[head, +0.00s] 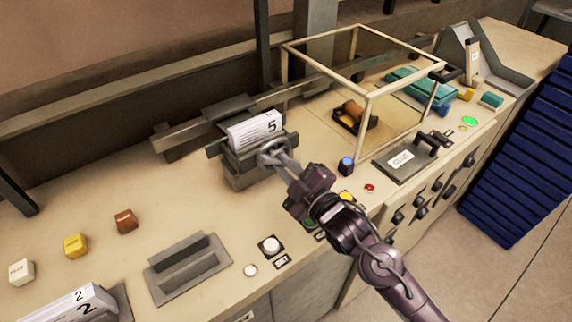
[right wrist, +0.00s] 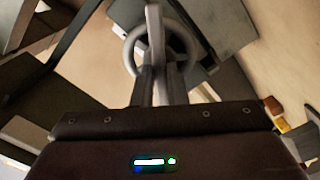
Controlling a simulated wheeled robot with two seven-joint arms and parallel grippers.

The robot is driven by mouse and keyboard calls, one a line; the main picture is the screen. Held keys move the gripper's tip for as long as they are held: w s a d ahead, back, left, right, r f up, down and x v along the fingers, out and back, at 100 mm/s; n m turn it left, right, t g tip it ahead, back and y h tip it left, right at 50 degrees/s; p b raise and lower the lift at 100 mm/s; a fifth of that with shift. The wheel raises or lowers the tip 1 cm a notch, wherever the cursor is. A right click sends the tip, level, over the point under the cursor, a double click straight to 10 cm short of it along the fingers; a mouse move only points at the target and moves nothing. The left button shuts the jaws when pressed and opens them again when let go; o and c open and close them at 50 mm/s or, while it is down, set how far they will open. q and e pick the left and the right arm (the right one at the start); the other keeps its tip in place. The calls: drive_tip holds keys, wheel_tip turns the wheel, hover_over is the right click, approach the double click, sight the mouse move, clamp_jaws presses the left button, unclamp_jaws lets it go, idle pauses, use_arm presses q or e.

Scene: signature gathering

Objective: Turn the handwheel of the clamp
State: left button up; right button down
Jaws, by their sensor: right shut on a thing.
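The grey clamp (head: 246,178) stands on the bench left of the middle in the head view, with a white paper block marked 5 (head: 256,128) upright in it. Its round grey handwheel (head: 265,149) is on the side facing me. My right gripper (head: 279,157) reaches up from the lower right and is shut on the handwheel, hiding part of it. In the right wrist view, the handwheel ring (right wrist: 129,49) is around the ends of my right gripper's fingers (right wrist: 154,58). My left gripper is not in view.
A framed clear box (head: 367,97) stands right of the clamp. A dark plate with a handle (head: 402,160) lies nearer. Several buttons line the front edge. A grey slotted holder (head: 187,266) and several small coloured blocks, including a yellow one (head: 75,245), are at left.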

drive_tip(key=shift+m, duration=0.6)
drive_tip(key=c, duration=1.4)
unclamp_jaws()
drive_tip(key=shift+c, duration=0.2)
drive_tip(key=shift+d, duration=0.1)
drive_tip(key=shift+s+d+f, duration=0.15)
drive_tip(key=shift+s+d, duration=0.05)
drive_tip(key=shift+s, duration=0.15)
drive_tip(key=b+v, duration=0.2)
drive_tip(key=v, duration=0.5)
drive_tip(key=shift+b, duration=0.4)
